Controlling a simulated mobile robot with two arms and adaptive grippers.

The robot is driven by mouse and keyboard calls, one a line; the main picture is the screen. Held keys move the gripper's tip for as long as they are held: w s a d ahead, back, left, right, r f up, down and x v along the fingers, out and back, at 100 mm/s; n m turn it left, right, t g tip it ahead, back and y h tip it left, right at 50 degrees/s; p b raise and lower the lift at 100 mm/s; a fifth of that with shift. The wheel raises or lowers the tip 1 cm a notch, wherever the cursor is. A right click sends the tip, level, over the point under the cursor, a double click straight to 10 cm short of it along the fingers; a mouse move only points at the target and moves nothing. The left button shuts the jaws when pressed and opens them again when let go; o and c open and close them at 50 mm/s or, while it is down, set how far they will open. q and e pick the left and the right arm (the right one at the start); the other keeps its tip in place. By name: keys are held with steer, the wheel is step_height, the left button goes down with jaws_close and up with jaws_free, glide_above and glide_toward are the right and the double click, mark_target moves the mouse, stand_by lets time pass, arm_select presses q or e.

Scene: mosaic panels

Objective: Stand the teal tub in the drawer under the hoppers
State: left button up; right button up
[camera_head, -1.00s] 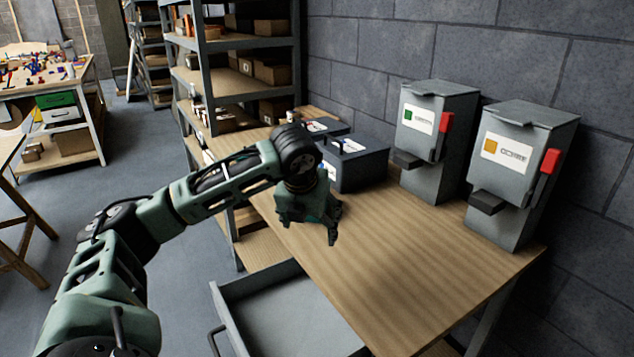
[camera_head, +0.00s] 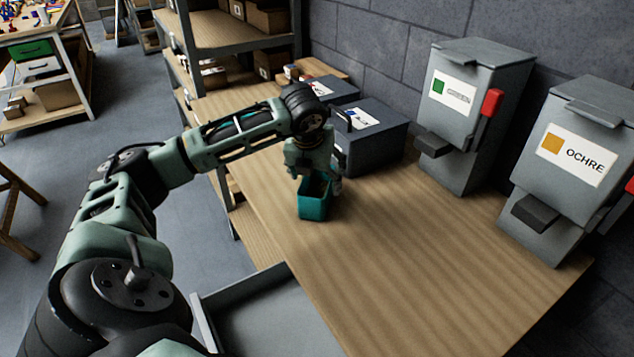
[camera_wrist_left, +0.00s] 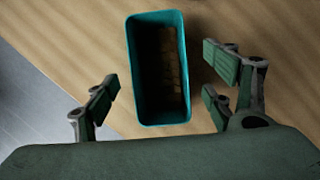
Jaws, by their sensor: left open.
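The teal tub (camera_head: 313,206) stands upright on the wooden table near its left edge. In the left wrist view the tub (camera_wrist_left: 160,118) shows from above as a long open box with a dark brownish inside; I cannot tell what is in it. My left gripper (camera_head: 318,178) is over the tub and partly hides it. In the left wrist view its fingers (camera_wrist_left: 161,85) are spread apart on both sides of the tub, with gaps showing. The grey drawer (camera_head: 270,318) is pulled out below the table's left edge. The right gripper is out of view.
Two grey hoppers stand on the table at right, one with a green label (camera_head: 455,92) and one marked OCHRE (camera_head: 570,150). Dark boxes (camera_head: 372,145) stand behind my gripper. The table front (camera_head: 400,290) is clear. Shelving (camera_head: 230,45) stands behind.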

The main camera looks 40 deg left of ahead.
mark_target(317, 191)
arm_select(q)
steer(key=x, duration=0.3)
steer(key=shift+w+a, duration=0.1)
steer(key=shift+w, duration=0.05)
steer(key=shift+f, duration=0.25)
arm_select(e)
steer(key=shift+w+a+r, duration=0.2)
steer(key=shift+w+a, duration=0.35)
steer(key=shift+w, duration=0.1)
arm_select(q)
steer(key=c, duration=1.7)
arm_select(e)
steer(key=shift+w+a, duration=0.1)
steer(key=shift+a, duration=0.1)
